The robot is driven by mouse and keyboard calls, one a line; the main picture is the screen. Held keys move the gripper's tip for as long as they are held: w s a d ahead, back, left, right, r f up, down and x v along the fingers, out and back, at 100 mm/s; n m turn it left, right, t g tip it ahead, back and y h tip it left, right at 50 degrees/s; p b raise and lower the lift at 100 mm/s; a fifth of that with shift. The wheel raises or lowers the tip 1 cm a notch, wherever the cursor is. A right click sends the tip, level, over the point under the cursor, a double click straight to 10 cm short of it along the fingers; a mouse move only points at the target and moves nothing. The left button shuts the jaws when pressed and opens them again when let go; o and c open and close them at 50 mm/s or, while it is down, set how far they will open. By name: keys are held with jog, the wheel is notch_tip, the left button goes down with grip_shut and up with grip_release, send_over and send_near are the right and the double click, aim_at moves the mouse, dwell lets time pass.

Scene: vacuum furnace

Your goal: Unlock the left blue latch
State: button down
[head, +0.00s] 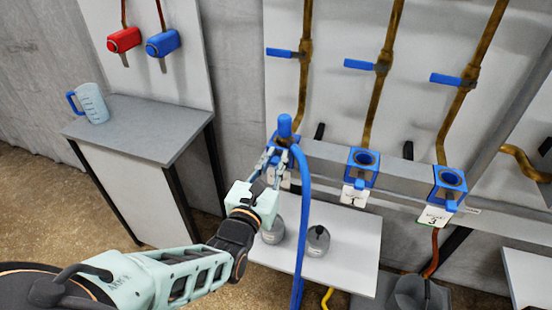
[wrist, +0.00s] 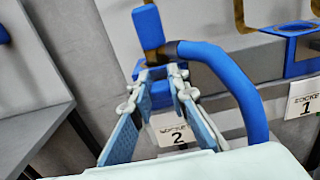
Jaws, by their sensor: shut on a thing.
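The left blue socket, labelled 2, holds a blue connector (head: 285,124) with a thick blue hose (head: 304,200) hanging from it. In the wrist view the connector (wrist: 148,27) stands upright and the hose (wrist: 240,80) curves off to the right. My gripper (head: 275,154) is at the front of this socket. In the wrist view its fingertips (wrist: 163,74) are closed in on a small blue part just above the "socket 2" label (wrist: 175,136). This part appears to be the left latch, mostly hidden by the fingers; its exact position cannot be told.
Two empty blue sockets, 1 (head: 363,160) and 3 (head: 450,178), sit to the right on the grey rail. Blue-handled valves (head: 283,53) are on pipes above. A low table (head: 340,255) carries grey objects. A side table (head: 145,125) holds a blue jug (head: 92,102).

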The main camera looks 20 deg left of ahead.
jog(key=shift+s+r, duration=0.1)
dwell(0.3)
jog(key=shift+s+p, duration=0.5)
jog(key=shift+p, duration=0.45)
jog(key=shift+s+f, duration=0.1)
jog(key=shift+f, duration=0.1)
jog(key=c, duration=1.8)
grip_release()
jog(key=shift+s+a+r, duration=0.1)
jog(key=shift+s, duration=0.05)
jog(key=shift+c, duration=0.2)
jog(key=shift+r, duration=0.1)
notch_tip(320, 180, up, 10)
